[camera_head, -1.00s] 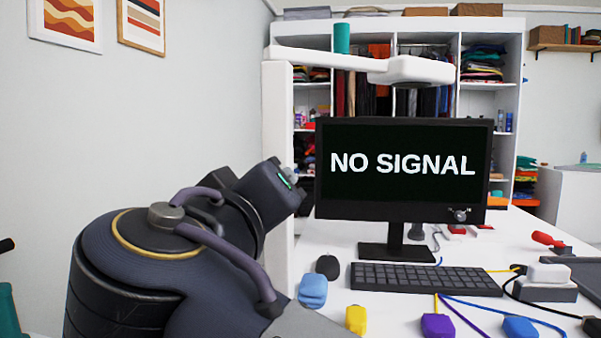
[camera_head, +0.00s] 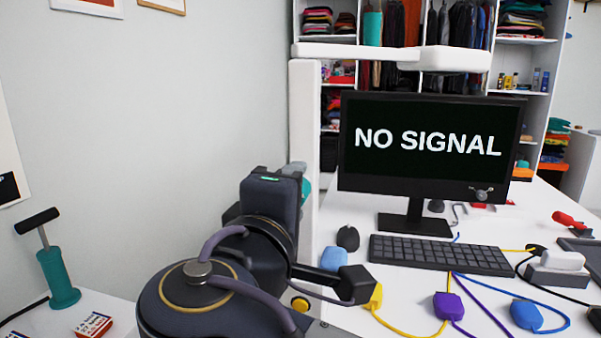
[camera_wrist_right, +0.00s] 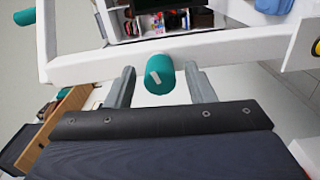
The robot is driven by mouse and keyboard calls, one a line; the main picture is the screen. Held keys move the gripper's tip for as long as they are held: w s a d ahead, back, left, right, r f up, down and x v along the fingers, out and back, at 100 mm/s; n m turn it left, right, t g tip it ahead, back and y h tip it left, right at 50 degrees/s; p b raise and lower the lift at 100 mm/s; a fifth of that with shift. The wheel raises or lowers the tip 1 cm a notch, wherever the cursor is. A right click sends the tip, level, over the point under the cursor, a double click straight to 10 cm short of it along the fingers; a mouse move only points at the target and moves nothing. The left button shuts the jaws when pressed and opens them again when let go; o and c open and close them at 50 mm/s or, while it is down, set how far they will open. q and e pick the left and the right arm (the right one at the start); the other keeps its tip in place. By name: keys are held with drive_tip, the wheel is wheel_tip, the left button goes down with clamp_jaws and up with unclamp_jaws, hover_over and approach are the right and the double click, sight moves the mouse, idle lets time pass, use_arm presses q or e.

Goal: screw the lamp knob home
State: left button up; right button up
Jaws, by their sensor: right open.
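The white desk lamp (camera_head: 303,130) stands left of the monitor, with an upright post and a horizontal arm. A teal knob sticks out of the post; in the head view only a sliver (camera_head: 305,187) shows behind my arm. In the right wrist view this knob (camera_wrist_right: 159,78) has a pale mark on its end. My right gripper (camera_wrist_right: 161,88) is open, with one finger on either side of the knob and gaps visible. A second teal cylinder (camera_head: 373,28) stands on the lamp arm. My left gripper is not in view.
A teal pump (camera_head: 58,278) and a small red box (camera_head: 93,325) stand at lower left. The wardrobe is behind.

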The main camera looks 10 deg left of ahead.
drive_tip(key=shift+r+n+p, duration=0.15)
drive_tip(key=shift+n+p, duration=0.25)
drive_tip(key=shift+n, duration=0.2)
